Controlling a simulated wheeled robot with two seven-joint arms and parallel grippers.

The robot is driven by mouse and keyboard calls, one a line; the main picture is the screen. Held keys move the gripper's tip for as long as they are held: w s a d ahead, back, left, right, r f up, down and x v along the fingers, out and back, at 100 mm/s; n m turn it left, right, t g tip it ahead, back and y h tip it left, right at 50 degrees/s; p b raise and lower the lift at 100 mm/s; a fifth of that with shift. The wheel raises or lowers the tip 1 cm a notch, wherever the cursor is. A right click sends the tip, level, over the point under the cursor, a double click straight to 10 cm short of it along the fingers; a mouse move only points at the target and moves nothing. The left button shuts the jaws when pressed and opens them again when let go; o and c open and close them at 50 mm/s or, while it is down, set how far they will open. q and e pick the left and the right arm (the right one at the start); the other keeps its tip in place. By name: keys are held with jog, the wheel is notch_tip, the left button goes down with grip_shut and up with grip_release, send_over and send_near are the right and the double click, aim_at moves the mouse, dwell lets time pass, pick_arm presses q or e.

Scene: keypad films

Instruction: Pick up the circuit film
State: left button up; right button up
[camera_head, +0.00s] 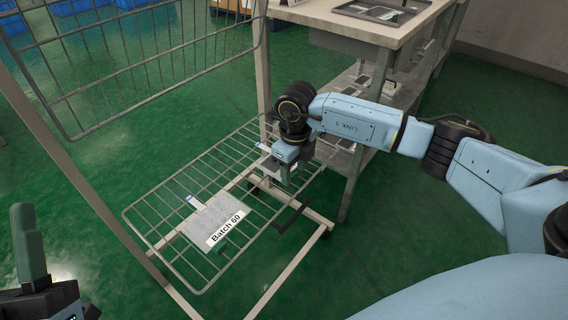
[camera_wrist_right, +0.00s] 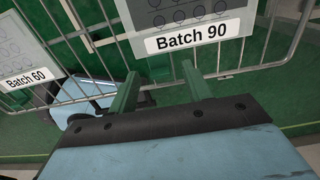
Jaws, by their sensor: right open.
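A light grey circuit film labelled "Batch 60" (camera_head: 213,216) lies on the wire shelf in the head view. It also shows at the left of the right wrist view (camera_wrist_right: 24,48). A second film labelled "Batch 90" (camera_wrist_right: 190,18) is at the top of the right wrist view, with round marks on it; my right arm mostly hides it in the head view. My right gripper (camera_head: 285,172) is over the shelf's far end. In the wrist view its green fingers (camera_wrist_right: 158,82) are apart and empty, just short of the "Batch 90" label. My left gripper (camera_head: 30,250) is partly in view at the lower left.
The wire shelf (camera_head: 160,225) belongs to a metal rack, with an upright wire panel (camera_head: 140,60) at the upper left. A workbench (camera_head: 330,22) with a lower shelf stands behind my right arm. Blue bins (camera_head: 75,6) are at the back. Green floor is free around the rack.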

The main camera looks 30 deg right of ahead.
jog(key=shift+f, duration=0.4)
jog(key=c, duration=1.1)
jog(key=shift+o, duration=0.2)
jog(key=shift+r, duration=0.1)
